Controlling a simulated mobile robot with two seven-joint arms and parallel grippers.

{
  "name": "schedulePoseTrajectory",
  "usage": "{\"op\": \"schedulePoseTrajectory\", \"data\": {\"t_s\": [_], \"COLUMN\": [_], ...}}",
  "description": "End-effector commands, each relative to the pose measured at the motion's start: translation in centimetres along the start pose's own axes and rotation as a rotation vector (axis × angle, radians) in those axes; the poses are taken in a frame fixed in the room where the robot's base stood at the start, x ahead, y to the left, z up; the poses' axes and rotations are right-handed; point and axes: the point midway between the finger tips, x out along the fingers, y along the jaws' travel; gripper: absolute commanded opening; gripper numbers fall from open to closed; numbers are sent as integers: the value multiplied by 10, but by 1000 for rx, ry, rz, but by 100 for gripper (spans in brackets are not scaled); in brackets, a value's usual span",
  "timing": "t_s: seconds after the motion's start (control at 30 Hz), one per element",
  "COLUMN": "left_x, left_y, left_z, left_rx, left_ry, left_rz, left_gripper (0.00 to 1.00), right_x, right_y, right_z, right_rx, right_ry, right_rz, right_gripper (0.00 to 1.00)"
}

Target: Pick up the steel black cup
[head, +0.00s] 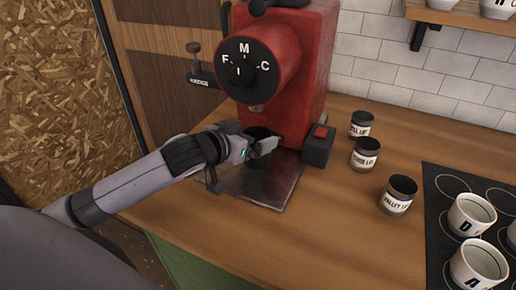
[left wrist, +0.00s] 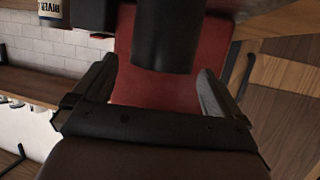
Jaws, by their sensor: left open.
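The steel black cup (head: 257,162) stands on the metal plate under the spout of the red grinder, partly hidden by my left gripper. In the left wrist view the cup (left wrist: 165,40) is a dark cylinder ahead, between the two fingers. My left gripper (head: 264,146) is at the cup and open, its fingers on either side of it. In the left wrist view there is a gap between the cup and each finger of the gripper (left wrist: 157,90). My right gripper is not in view.
The red grinder (head: 304,60) rises right behind the cup. The metal plate (head: 270,192) lies on the wooden counter (head: 320,225). Several labelled jars, one the nearest jar (head: 398,195), stand to the right, beside a black mat (head: 432,185) with white cups. The front counter is clear.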

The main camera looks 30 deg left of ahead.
Motion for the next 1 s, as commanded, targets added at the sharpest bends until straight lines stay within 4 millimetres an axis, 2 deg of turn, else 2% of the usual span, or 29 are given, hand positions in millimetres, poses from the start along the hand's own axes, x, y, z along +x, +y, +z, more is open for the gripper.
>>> {"op": "schedulePoseTrajectory", "data": {"t_s": [0.4,0.73,0.77,0.9,0.97,1.0], "left_x": [44,48,48,48,48,48], "left_y": [0,0,0,0,0,0], "left_z": [6,7,7,7,7,6], "left_rx": [0,1,1,1,1,1], "left_ry": [0,-1,-1,-1,-1,0], "left_rz": [0,1,1,1,1,1], "left_gripper": [100,100,94,48,45,39], "right_x": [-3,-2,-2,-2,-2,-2], "right_y": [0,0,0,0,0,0], "right_z": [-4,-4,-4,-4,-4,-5], "right_rx": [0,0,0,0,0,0], "right_ry": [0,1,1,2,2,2], "right_rz": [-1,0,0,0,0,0], "right_gripper": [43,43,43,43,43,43]}}
